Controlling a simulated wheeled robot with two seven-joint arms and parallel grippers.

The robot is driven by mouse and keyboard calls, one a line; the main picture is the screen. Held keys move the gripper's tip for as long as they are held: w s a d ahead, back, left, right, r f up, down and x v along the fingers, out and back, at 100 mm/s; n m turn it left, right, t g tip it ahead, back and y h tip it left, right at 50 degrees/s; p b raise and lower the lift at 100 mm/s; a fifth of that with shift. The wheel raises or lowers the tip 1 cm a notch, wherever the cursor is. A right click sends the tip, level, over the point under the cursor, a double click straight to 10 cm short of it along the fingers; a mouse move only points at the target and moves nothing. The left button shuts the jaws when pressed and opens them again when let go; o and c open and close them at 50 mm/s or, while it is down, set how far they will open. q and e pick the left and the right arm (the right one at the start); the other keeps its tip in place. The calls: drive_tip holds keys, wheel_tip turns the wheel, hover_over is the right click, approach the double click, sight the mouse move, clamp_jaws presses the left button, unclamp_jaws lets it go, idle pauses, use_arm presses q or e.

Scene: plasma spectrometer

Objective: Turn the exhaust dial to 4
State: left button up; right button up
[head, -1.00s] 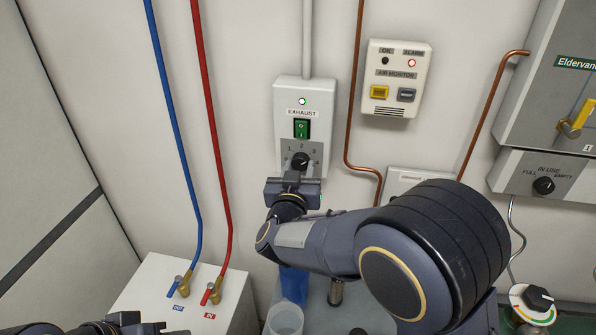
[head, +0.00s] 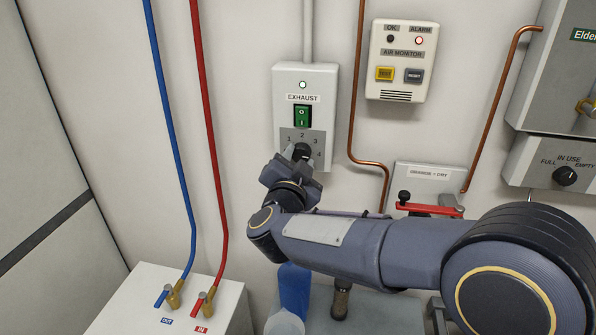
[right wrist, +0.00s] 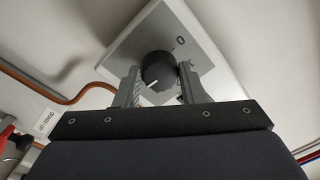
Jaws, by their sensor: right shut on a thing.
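The exhaust dial (head: 302,150) is a round black knob on the grey plate of the white exhaust box (head: 318,84). Numbers 1, 2, 3 and 4 are printed around it. My right gripper (head: 301,158) comes from below, tilted, and is shut on the dial. In the right wrist view the dial (right wrist: 157,68) sits between the two fingers, and its white pointer line shows near the lower edge of the knob. I cannot tell which number it points at. My left gripper is not in view.
A green switch (head: 302,117) sits above the dial. A copper pipe (head: 352,100) runs close on the right, beside the air monitor (head: 401,60). Blue and red hoses (head: 207,110) run down the wall at left. A blue bottle (head: 294,288) stands below my right arm.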

drive_tip(key=shift+a+m+b, duration=0.15)
drive_tip(key=shift+m+b, duration=0.3)
drive_tip(key=shift+m, duration=0.15)
drive_tip(key=o, duration=1)
drive_tip(key=shift+s+a+r, duration=0.1)
drive_tip(key=s, duration=0.5)
drive_tip(key=s+a+b, duration=0.1)
drive_tip(key=s, duration=0.1)
drive_tip(key=shift+s+a, duration=0.1)
drive_tip(key=shift+s, duration=0.25)
